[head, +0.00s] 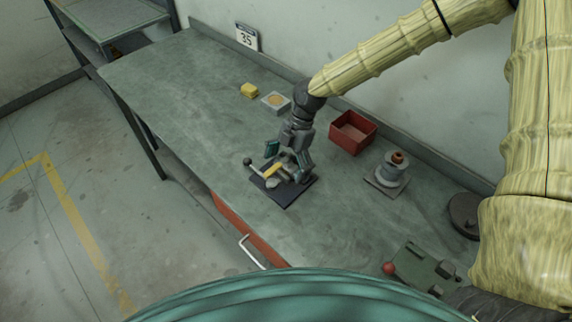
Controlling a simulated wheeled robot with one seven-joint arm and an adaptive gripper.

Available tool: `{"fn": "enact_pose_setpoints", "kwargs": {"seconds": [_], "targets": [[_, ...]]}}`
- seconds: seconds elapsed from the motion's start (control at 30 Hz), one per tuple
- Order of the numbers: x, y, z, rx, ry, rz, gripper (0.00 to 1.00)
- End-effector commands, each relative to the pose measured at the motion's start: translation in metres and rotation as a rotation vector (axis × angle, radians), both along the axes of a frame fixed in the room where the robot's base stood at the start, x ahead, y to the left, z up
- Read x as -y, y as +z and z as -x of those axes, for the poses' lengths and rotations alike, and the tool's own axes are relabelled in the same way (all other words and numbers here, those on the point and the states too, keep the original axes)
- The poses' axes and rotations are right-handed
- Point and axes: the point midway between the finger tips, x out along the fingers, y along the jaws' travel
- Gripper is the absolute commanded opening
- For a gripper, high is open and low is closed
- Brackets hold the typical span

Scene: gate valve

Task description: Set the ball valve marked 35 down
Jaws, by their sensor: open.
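A small fixture, seemingly the ball valve (270,184), sits on a dark blue square plate (290,195) near the front edge of the bench. It has a yellow part (273,170), and a dark round knob (247,161) sticks out to its left. My gripper (287,162) is open just above and behind the fixture, its fingers pointing down and partly hiding it. I cannot tell whether a finger touches it. A sign reading 35 (246,37) stands at the wall along the back of the bench; no number is legible on the fixture.
Behind my gripper are a yellow block (249,91) and a pale square dish (275,102). To the right stand a red bin (352,132), a grey flanged piece (390,177) and a green device with a red knob (389,268). The bench's left part (170,85) is clear.

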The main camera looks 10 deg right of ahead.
Motion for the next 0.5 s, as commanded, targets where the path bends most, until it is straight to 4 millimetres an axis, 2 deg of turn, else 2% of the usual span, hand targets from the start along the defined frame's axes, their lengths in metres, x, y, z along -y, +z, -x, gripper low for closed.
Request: {"fn": "enact_pose_setpoints", "kwargs": {"seconds": [0.23,0.5], "targets": [[0.003,0.019,-0.003,0.003,-0.002,0.0,1.0],[0.016,0.055,-0.012,0.004,-0.002,-0.001,1.0]]}}
